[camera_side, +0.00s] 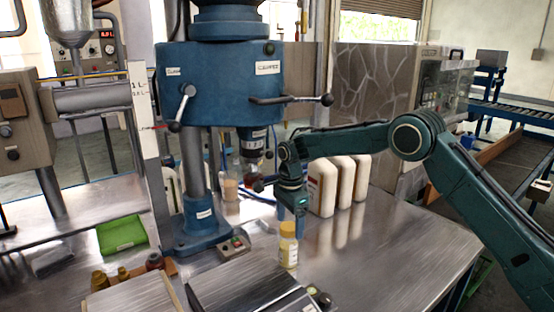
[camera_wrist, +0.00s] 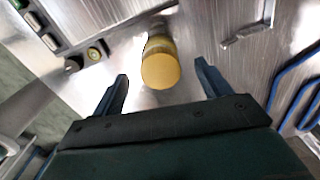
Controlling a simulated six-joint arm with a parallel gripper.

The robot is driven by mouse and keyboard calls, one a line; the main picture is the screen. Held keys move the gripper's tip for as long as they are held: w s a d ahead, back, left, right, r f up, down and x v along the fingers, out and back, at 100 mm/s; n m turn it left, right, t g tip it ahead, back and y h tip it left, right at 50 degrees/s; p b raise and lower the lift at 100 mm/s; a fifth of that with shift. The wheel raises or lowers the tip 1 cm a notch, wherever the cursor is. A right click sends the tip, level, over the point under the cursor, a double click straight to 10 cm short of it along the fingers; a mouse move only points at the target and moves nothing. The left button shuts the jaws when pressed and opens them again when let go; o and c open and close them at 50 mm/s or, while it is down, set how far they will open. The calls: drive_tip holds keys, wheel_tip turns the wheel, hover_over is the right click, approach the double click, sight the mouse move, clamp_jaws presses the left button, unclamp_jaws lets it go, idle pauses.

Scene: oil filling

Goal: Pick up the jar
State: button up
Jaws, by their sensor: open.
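The jar (camera_side: 288,246) is small, with a yellow lid and pale yellow contents, and stands upright on the metal table. In the wrist view its yellow lid (camera_wrist: 160,70) shows from above, roughly midway between the two fingers and a little beyond their tips. My gripper (camera_side: 292,212) is just above the jar in the side view, pointing down. In the wrist view my gripper (camera_wrist: 163,78) has its fingers spread wide with clear gaps on both sides of the jar. Nothing is held.
Several white bottles (camera_side: 325,188) stand behind my gripper. The blue press (camera_side: 215,85) rises to the left, with a small button box (camera_side: 234,246) at its foot. The table (camera_side: 400,245) is clear to the right.

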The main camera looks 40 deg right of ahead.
sight(288, 237)
drive_tip(key=shift+f, duration=0.4)
drive_tip(key=shift+a+f, duration=0.15)
drive_tip(key=shift+f, duration=2.45)
drive_tip(key=c, duration=1.2)
drive_tip(key=shift+r, duration=0.1)
drive_tip(key=shift+o, duration=0.3)
drive_tip(key=shift+r, duration=4.95)
